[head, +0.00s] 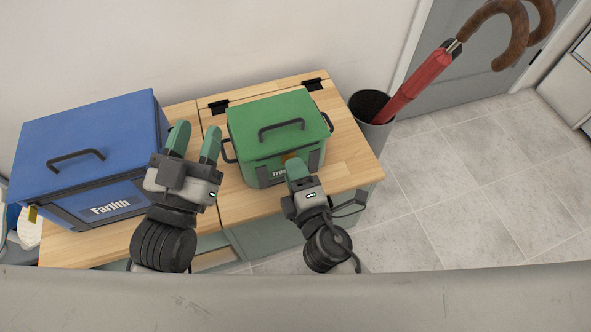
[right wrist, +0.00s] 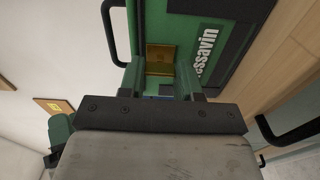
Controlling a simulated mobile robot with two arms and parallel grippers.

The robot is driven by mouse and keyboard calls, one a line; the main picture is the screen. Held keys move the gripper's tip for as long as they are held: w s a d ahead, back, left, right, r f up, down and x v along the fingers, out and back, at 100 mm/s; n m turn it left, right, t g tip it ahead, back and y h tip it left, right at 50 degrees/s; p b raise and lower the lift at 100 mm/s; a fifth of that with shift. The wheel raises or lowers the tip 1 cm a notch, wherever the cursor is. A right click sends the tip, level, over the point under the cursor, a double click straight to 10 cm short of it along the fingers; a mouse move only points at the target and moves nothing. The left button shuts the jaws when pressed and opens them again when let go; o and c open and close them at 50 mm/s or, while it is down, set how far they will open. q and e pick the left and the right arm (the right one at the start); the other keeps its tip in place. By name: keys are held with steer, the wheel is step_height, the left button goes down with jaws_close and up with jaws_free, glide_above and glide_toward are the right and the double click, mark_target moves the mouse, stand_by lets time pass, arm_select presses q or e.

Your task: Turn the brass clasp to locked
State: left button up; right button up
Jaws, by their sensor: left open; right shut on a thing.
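The green box (head: 268,120) stands closed on the wooden-topped cabinet, with a dark handle on its lid. Its brass clasp (right wrist: 160,58) is on the front face, beside the white lettering, in the right wrist view. In the head view only a small bit of the brass shows behind my fingers. My right gripper (head: 297,168) is at the box front, its fingers shut at the clasp; the fingers hide the exact contact and I cannot tell the clasp's turn position. My left gripper (head: 195,143) is open and empty, between the blue box and the green box.
A blue box (head: 85,135) lettered Farlith stands at the left on the same wooden top (head: 345,150). A dark bin (head: 372,108) with a red umbrella (head: 418,85) stands right of the cabinet. The tiled floor at the right is clear.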

arm_select(q)
steer(key=shift+f, duration=0.15)
arm_select(e)
steer(key=shift+n, duration=0.3)
steer(key=o, duration=0.9)
steer(key=shift+o, duration=0.2)
steer(key=shift+s, duration=0.1)
